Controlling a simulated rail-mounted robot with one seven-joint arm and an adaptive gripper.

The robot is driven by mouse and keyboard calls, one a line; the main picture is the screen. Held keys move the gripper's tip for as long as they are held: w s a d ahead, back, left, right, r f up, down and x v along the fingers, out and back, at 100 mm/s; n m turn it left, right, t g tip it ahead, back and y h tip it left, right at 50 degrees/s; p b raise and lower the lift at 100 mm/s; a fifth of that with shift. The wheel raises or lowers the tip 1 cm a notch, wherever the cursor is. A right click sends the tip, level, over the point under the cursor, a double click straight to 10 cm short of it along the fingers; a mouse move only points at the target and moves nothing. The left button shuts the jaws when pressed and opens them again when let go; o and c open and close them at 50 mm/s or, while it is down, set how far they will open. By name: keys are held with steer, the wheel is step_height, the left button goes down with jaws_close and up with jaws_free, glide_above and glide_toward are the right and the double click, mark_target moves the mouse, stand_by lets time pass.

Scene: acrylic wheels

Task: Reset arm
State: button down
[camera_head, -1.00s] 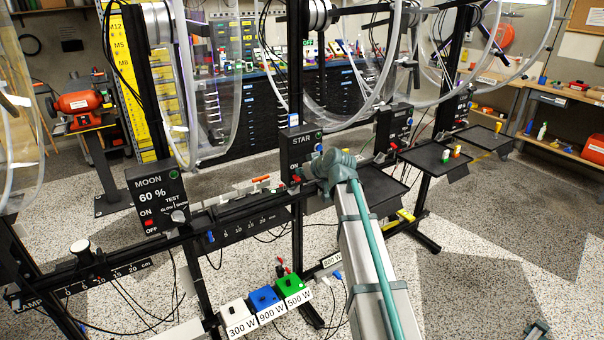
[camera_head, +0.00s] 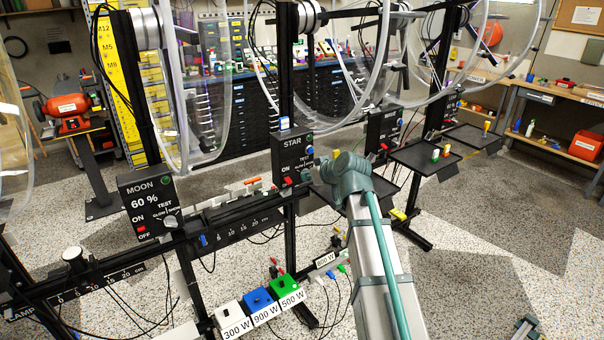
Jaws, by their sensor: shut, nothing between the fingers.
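My arm (camera_head: 372,240), a pale grey link with a teal cable, rises from the bottom centre-right of the head view. It ends at a grey-teal joint (camera_head: 346,176) that appears just right of the black STAR control box (camera_head: 290,158). I cannot tell how far apart the joint and the box are in depth. I cannot make out my gripper or its fingers in this view.
Black stands carry clear acrylic wheels (camera_head: 375,95). A MOON box (camera_head: 150,207) and a ruler rail stand at left. White, blue (camera_head: 258,299) and green power boxes sit low in front. Black trays (camera_head: 425,157) stand at right. Speckled floor at right (camera_head: 480,260) is mostly clear.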

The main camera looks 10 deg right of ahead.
steer(key=shift+s+d+r, duration=0.15)
steer(key=shift+s+d, duration=0.05)
steer(key=shift+s, duration=0.2)
steer(key=s+d+f+m+g+h, duration=0.1)
steer(key=s+f+m+g, duration=0.15)
steer(key=s+f, duration=0.75)
steer(key=s+d+f+m+g+h, duration=0.1)
steer(key=s+f+g, duration=0.3)
steer(key=f, duration=1.2)
steer(key=s+d+f+m+g+h, duration=0.1)
steer(key=s+f+m+g, duration=0.15)
steer(key=s+f, duration=0.75)
steer(key=s+f+g, duration=0.2)
steer(key=s+f, duration=0.5)
steer(key=s, duration=0.4)
steer(key=s+f+g+h+p, duration=0.1)
steer(key=s+f+g, duration=0.2)
steer(key=s+f, duration=0.4)
steer(key=s+f+g+h, duration=0.1)
steer(key=s+f+g, duration=0.2)
steer(key=s+f, duration=0.5)
steer(key=s, duration=0.8)
steer(key=shift+n, duration=0.4)
